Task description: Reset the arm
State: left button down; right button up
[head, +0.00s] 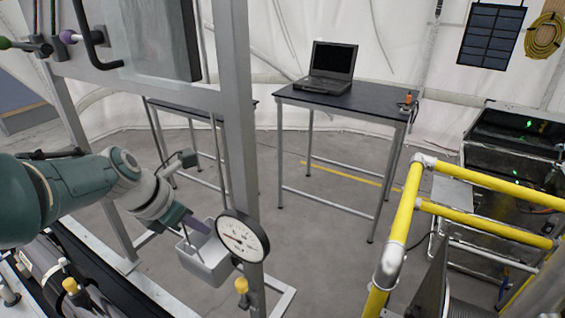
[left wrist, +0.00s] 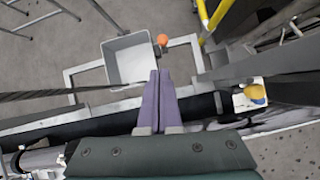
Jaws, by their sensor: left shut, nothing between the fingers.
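My left arm reaches in from the left in the head view. Its gripper (head: 197,226) is at the grey bin (head: 207,259) beside the metal frame post. In the left wrist view the purple fingers (left wrist: 158,84) are pressed together with nothing between them. The grey bin (left wrist: 130,59) shows just beyond the fingertips there and looks empty. My right gripper is not in view.
A round gauge (head: 242,237) is on the metal post (head: 240,120), close to the gripper. Yellow railings (head: 405,215) stand at the right. A table (head: 345,104) with a laptop (head: 330,66) stands behind. Open floor lies between.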

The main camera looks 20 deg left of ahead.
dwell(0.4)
pick_arm(q)
jog(key=s+a+r+m+g+y+p, duration=0.1)
jog(key=s+r+m+g+y+p, duration=0.1)
jog(key=s+m, duration=0.9)
jog(key=s+d+r+m+p, duration=0.1)
jog(key=s+d+r+m, duration=0.5)
jog(key=m, duration=0.6)
jog(key=s+d+r+m+h+p, duration=0.1)
jog(key=s+d+r+m, duration=0.6)
jog(key=d+m, duration=0.3)
jog(key=shift+s+m+g, duration=0.3)
jog(key=shift+s+m, duration=0.05)
jog(key=shift+m, duration=0.65)
jog(key=shift+r, duration=0.1)
